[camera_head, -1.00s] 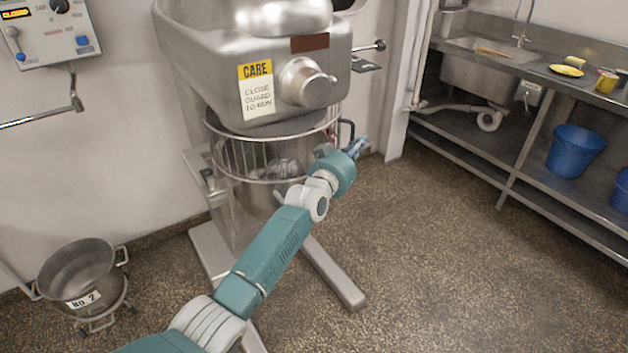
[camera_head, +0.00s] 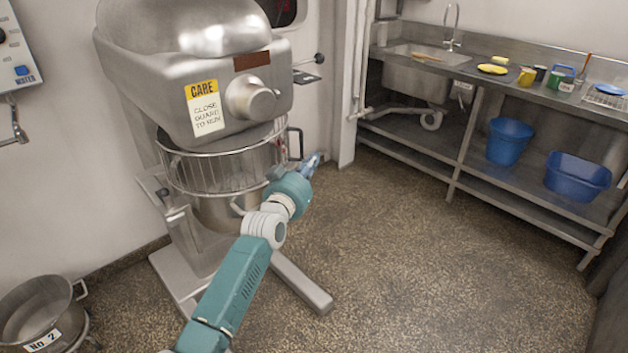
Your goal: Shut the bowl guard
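The bowl guard (camera_head: 212,173) is a wire cage with upright bars and metal rims under the mixer head. Its bars span the front of the mixer; I cannot tell whether it is fully shut. A dark handle (camera_head: 299,143) stands at its right side. The metal bowl (camera_head: 213,210) is partly hidden by the guard and my arm. My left gripper (camera_head: 313,163), with bluish fingers, is just right of and below the handle, seemingly apart from it. It points away from me, and its opening is hidden. My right gripper is not in view.
The mixer (camera_head: 190,85) carries a yellow and white sign (camera_head: 205,107). A spare bowl (camera_head: 35,310) marked No 2 stands at lower left. A steel sink bench (camera_head: 480,75) with blue tubs (camera_head: 508,142) below is at right. The floor between is clear.

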